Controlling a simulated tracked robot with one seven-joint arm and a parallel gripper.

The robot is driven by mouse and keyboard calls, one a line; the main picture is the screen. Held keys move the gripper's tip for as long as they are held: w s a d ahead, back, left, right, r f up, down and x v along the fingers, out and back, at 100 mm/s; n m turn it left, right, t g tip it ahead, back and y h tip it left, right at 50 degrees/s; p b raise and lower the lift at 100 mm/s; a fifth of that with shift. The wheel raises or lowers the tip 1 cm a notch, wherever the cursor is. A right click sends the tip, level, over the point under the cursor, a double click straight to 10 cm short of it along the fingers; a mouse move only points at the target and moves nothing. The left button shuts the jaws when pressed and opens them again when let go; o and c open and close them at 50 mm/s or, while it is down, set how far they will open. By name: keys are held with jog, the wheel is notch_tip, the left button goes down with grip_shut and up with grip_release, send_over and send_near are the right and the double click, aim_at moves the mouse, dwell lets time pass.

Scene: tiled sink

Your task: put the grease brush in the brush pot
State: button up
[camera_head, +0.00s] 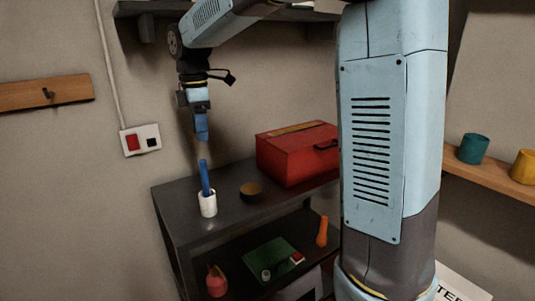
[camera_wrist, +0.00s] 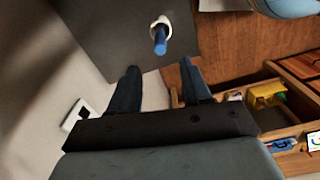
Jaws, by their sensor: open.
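The grease brush shows as a blue handle (camera_head: 206,177) standing nearly upright in a white cup, the brush pot (camera_head: 208,205), near the left end of the dark upper shelf. Its lower end is hidden inside the pot. In the wrist view, the blue handle (camera_wrist: 160,42) points toward the camera, with the pot's white rim (camera_wrist: 155,22) around it. My gripper (camera_head: 201,136) is above the handle, apart from it. In the wrist view, my gripper (camera_wrist: 161,80) has its two fingers spread, with nothing between them; the handle lies beyond the fingertips.
A red toolbox (camera_head: 297,152) and a dark round tin (camera_head: 251,191) stand right of the pot. The lower shelf holds a green board (camera_head: 270,258), a red container (camera_head: 216,281) and an orange item (camera_head: 322,231).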

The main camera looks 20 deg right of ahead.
jog(key=s+d+f+m+t, duration=0.1)
jog(key=s+d+m+t, duration=0.1)
jog(key=s+d+m, duration=0.7)
jog(key=s+d+f+m+t, duration=0.1)
jog(key=s+d+m+t, duration=0.2)
jog(key=s+d+m, duration=0.6)
jog(key=s+m, duration=0.1)
jog(key=s, duration=0.6)
jog(key=shift+s+d+t, duration=0.15)
jog(key=shift+s+t, duration=0.15)
jog(key=shift+c, duration=0.5)
jog(key=shift+s, duration=0.1)
